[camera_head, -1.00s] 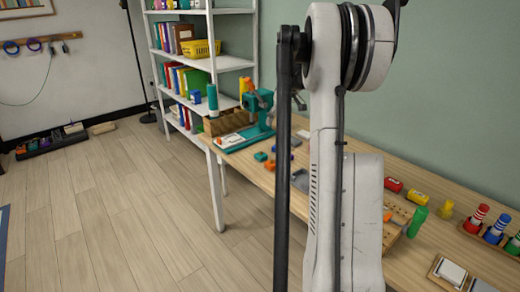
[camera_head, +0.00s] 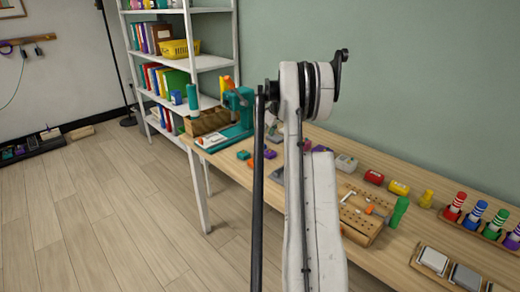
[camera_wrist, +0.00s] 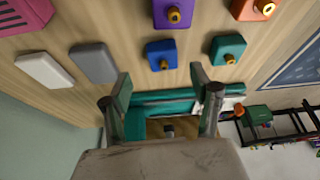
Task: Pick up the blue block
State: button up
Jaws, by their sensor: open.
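The blue block (camera_wrist: 161,55) has a small orange-tipped knob and rests on the wooden table, seen in the wrist view. My gripper (camera_wrist: 160,78) is open, its two fingers apart and empty. In that picture the blue block appears just above the gap between the fingertips, apart from both. In the head view my arm hides the gripper, and I cannot clearly pick out the blue block among the small blocks there.
In the wrist view, a teal block (camera_wrist: 227,50), a purple block (camera_wrist: 172,14) and an orange block (camera_wrist: 252,9) surround the blue one. A grey block (camera_wrist: 94,62) and a white block (camera_wrist: 44,70) lie left. A teal press (camera_head: 239,105) stands at the table's far end.

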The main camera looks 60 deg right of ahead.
aim_at(260, 147)
jog(key=shift+w+b+x, duration=0.15)
jog(key=shift+b+x, duration=0.1)
jog(key=shift+x, duration=1.25)
jog(key=shift+w+b+x, duration=0.2)
jog(key=shift+b+x, duration=0.05)
jog(key=shift+x, duration=1.2)
jog(key=shift+a+r, duration=0.2)
jog(key=c, duration=1.3)
jog(key=shift+o, duration=0.2)
